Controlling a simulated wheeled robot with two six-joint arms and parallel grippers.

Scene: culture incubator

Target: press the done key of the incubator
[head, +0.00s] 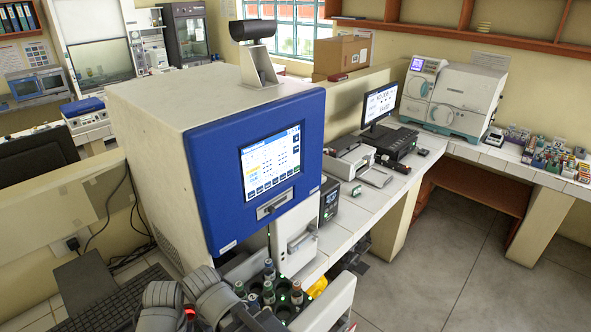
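The incubator (215,110) is the large white box with a blue front panel (225,185). A lit touchscreen (271,163) sits in that panel, with a light display, a row of small keys along its bottom and dark keys at its right side. The key labels are too small to read, so I cannot tell which is the done key. Grey links of my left arm come in at the bottom left, below the panel and apart from the screen. The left fingers are not clearly seen. My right gripper is not in view.
Below the panel, several capped vials (269,272) stand in a white open tray. A keyboard (105,310) lies at the bottom left. A white bench with a monitor (380,103) and instruments runs along the right. The space directly before the screen is clear.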

